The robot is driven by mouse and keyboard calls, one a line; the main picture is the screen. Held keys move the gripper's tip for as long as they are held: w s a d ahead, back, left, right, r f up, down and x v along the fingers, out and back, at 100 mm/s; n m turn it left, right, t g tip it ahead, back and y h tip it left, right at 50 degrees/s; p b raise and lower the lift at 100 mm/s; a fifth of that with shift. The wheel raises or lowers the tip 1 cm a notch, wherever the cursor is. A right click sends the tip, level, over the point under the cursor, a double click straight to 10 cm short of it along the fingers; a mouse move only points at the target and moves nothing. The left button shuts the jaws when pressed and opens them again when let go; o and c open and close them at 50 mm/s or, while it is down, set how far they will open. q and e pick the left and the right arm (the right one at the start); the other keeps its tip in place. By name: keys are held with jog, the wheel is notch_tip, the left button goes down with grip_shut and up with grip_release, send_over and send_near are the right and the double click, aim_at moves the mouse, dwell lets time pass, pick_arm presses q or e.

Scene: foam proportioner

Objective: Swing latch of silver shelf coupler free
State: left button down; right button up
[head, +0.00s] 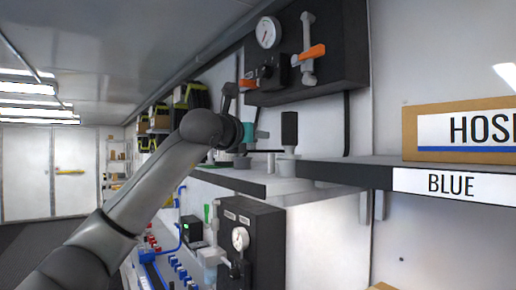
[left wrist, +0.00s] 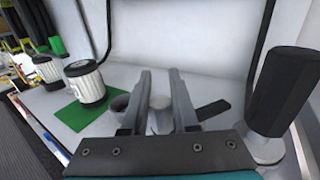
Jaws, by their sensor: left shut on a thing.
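In the left wrist view, a small silver cylindrical part (left wrist: 160,102), which looks like the silver coupler, sits between the two fingers of my left gripper (left wrist: 160,74). The gripper is shut on this part, low over the shelf. A dark flat bar (left wrist: 213,109) extends just right of the fingers and may be the latch; its joint to the coupler is hidden. A grey rounded piece (left wrist: 120,102) shows left of the fingers. In the head view, my left arm reaches the shelf (head: 335,171) and hides most of the gripper and coupler. My right gripper is not in view.
A tall black-topped fitting (left wrist: 284,90) stands close on the right, also in the head view (head: 289,128). A black gauge panel (head: 310,45) hangs above the shelf.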

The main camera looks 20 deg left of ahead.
pick_arm(q)
jog(key=n+y+b, duration=0.2)
jog(key=y, duration=0.1)
jog(key=shift+s+d+f+b, duration=0.1)
jog(key=shift+s+f+b, duration=0.05)
jog(key=shift+s+b, duration=0.25)
jog(key=shift+s+n+g+y+b, duration=0.2)
jog(key=shift+n+y, duration=0.2)
jog(key=shift+y, duration=0.25)
jog(key=shift+s+n+g+y+b, duration=0.1)
jog(key=shift+n+g+y+b, duration=0.1)
jog(key=shift+n+y, duration=0.35)
jog(key=shift+a+r, duration=0.2)
jog(key=c, duration=0.7)
grip_release()
jog(key=shift+s+d, duration=0.15)
jog(key=shift+s, duration=0.15)
jog(key=b+v, duration=0.5)
jog(key=v, duration=0.9)
jog(key=shift+s+d, duration=0.15)
jog(key=shift+s, duration=0.1)
